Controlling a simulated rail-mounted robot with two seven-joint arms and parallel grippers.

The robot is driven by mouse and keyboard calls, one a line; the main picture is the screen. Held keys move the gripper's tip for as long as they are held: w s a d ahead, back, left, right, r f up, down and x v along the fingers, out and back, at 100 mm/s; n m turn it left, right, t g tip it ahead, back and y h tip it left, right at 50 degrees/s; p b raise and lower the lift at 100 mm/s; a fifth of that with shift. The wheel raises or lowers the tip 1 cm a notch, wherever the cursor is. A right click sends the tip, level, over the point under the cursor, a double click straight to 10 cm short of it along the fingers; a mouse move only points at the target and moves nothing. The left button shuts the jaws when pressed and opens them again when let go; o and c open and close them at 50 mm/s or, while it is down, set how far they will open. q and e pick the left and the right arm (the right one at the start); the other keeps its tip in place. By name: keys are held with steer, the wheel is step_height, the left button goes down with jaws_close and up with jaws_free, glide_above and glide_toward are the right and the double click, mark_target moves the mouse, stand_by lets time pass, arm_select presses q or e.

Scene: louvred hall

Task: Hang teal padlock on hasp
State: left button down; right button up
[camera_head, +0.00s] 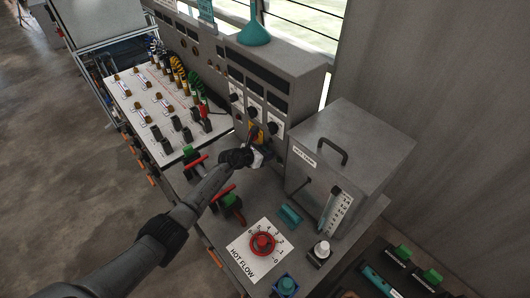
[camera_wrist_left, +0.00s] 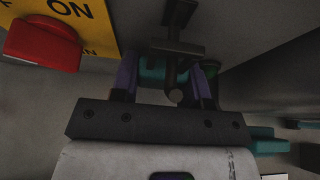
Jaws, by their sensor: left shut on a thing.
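My left gripper (camera_head: 264,156) reaches to the front of the grey control cabinet, just below its yellow panel. In the left wrist view its two purple-sided fingers (camera_wrist_left: 163,82) are shut on the teal padlock (camera_wrist_left: 152,73), of which only a small part of the body shows. A dark metal fitting with a crossbar and a round-ended pin, seemingly the hasp (camera_wrist_left: 176,45), stands right at the fingers and partly covers the padlock. I cannot tell whether the shackle is around it. In the head view the gripper hides the padlock and hasp. My right gripper is not in view.
A grey box with a handle (camera_head: 352,150) stands close to the right of the gripper. A teal block (camera_head: 290,215) and a red knob on a dial plate (camera_head: 262,243) are on the bench in front. Red-handled valves (camera_head: 232,203) flank my arm. A white board (camera_head: 165,110) lies left.

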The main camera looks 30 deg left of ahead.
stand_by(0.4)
arm_select(q)
steer(key=c, duration=0.8)
jaws_free()
steer(key=shift+o, duration=1.3)
steer(key=shift+s, duration=0.1)
steer(key=f+p+v, duration=0.1)
steer(key=p+v, duration=0.5)
steer(key=shift+s+a, duration=0.2)
steer(key=shift+s, duration=0.4)
